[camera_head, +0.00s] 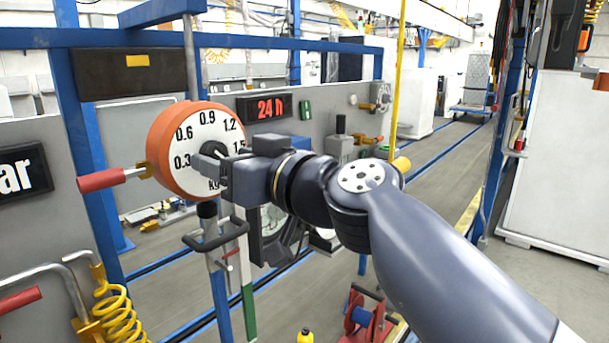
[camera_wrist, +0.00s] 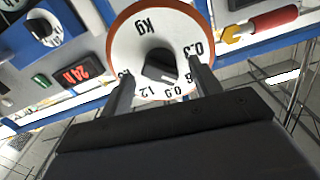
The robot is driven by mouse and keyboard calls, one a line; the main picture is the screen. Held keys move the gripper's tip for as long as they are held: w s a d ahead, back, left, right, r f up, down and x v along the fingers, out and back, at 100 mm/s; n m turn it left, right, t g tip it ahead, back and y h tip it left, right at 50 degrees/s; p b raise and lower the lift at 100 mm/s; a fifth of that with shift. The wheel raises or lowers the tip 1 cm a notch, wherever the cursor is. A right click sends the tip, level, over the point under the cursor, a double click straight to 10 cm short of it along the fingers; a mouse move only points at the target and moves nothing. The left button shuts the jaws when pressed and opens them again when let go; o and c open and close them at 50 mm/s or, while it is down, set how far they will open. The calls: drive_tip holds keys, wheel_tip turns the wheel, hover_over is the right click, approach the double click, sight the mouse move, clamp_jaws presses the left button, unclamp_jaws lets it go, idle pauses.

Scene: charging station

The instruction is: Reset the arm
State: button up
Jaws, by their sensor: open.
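My arm reaches in from the lower right in the head view. My gripper (camera_head: 222,168) is at its end, in front of the orange-rimmed round dial (camera_head: 171,150) with a white face and numbers in kg. In the wrist view my gripper (camera_wrist: 160,80) is open, its two fingers on either side of the dial's dark centre knob (camera_wrist: 160,66). The dial (camera_wrist: 140,22) fills the top middle there. I cannot tell whether the fingers touch the knob. In the head view my gripper hides part of the dial's right side.
A red-handled lever (camera_head: 101,180) sticks out left of the dial. A red "24 h" display (camera_head: 264,107) is on the grey panel to the right. A blue frame beam (camera_head: 200,39) runs above. A yellow coiled hose (camera_head: 117,310) hangs lower left. Open floor lies at the right.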

drive_tip(key=s+d+n+b, duration=0.1)
drive_tip(key=s+d+b, duration=0.2)
drive_tip(key=s+d, duration=0.3)
drive_tip(key=shift+s+d+b, duration=0.35)
drive_tip(key=shift+s+d, duration=0.05)
drive_tip(key=shift+d, duration=0.6)
drive_tip(key=shift+f, duration=0.1)
